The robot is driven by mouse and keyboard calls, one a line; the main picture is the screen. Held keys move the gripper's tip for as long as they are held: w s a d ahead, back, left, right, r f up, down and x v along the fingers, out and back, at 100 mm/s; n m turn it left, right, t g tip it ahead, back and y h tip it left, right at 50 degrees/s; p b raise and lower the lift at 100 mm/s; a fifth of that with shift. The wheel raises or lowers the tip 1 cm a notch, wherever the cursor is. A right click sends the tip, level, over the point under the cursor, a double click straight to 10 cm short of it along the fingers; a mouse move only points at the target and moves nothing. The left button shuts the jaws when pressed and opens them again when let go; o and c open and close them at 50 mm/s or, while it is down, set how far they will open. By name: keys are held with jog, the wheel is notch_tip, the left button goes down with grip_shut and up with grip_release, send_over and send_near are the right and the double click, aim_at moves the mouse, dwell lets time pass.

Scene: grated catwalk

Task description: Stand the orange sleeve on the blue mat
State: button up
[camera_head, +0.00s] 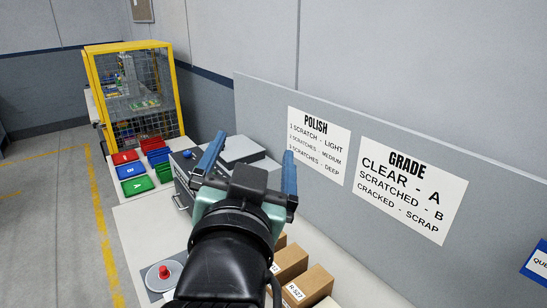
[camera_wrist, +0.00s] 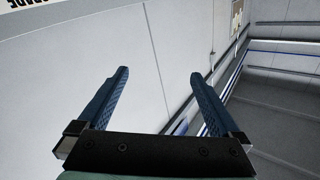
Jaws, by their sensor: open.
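My gripper (camera_head: 253,147) is raised over the bench in the head view, its two blue fingers wide apart with nothing between them. In the wrist view my gripper (camera_wrist: 159,74) is also open and empty, facing the wall and ceiling. I see no orange sleeve and no blue mat in either view. My arm and gripper hide part of the bench.
A red knob (camera_head: 164,271) sits on a round white base on a grey pad at the bench's near left. Cardboard boxes (camera_head: 305,283) stand at right. Beyond are a grey case (camera_head: 184,194), coloured bins (camera_head: 130,170) and a yellow-framed cage (camera_head: 176,85). A signed panel (camera_head: 260,110) borders the right.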

jog(key=s+d+r+n+t+b, duration=0.1)
jog(key=s+r+n+t, duration=0.1)
jog(key=s+r+t, duration=0.2)
jog(key=s+d+r+n+t+y+b, duration=0.1)
jog(key=s+r+t, duration=0.3)
jog(key=s+r, duration=0.4)
jog(key=shift+d+r+n+t+b, duration=0.25)
jog(key=shift+r+n+t+b, duration=0.2)
jog(key=shift+r, duration=2.15)
jog(key=shift+s, duration=0.1)
